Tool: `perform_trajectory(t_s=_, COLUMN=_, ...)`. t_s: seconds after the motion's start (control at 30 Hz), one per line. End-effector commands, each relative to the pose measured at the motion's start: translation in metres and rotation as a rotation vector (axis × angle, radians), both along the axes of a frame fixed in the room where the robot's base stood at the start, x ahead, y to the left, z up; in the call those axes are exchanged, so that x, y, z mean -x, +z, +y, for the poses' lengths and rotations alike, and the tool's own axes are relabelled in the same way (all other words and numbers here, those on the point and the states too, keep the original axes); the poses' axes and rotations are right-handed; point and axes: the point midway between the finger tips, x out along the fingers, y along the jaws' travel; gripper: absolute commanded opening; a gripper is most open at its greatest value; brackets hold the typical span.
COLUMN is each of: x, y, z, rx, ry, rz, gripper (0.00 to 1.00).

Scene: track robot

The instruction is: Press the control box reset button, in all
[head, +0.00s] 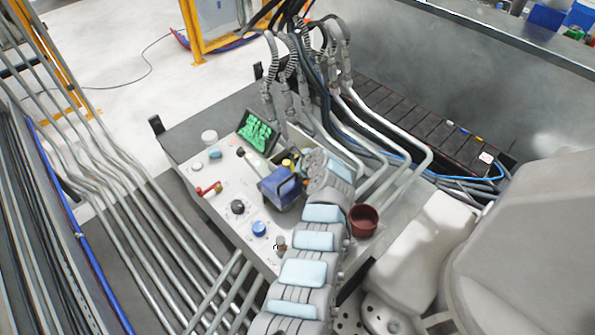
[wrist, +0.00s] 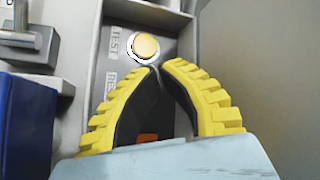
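The control box (head: 222,217) has a light sloping panel with several knobs and buttons in the head view. In the wrist view, a round yellow button (wrist: 146,46) with a pale ring sits on a grey strip next to a "TEST" label (wrist: 116,42). A second label beginning "RES" (wrist: 108,84) is partly covered by my left finger; any button beside it is hidden behind the fingers. My gripper (wrist: 158,66) has yellow ribbed fingers with tips together, just below the yellow button in the picture. Contact cannot be told. In the head view, my arm largely hides this spot.
A blue block (head: 280,187) stands beside my gripper and shows at left in the wrist view (wrist: 27,125). A green screen (head: 257,131) is behind it. Hoses and pipes (head: 330,100) rise at the back. A dark red cup (head: 363,220) is right of my arm.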

Motion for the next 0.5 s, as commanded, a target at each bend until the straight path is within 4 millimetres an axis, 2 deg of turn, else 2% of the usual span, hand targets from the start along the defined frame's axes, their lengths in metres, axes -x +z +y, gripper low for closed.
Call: perform_trajectory(t_s=0.5, x=0.0002, y=-0.0087, z=0.0, rx=0.0, ry=0.001, rz=0.001, gripper=0.0)
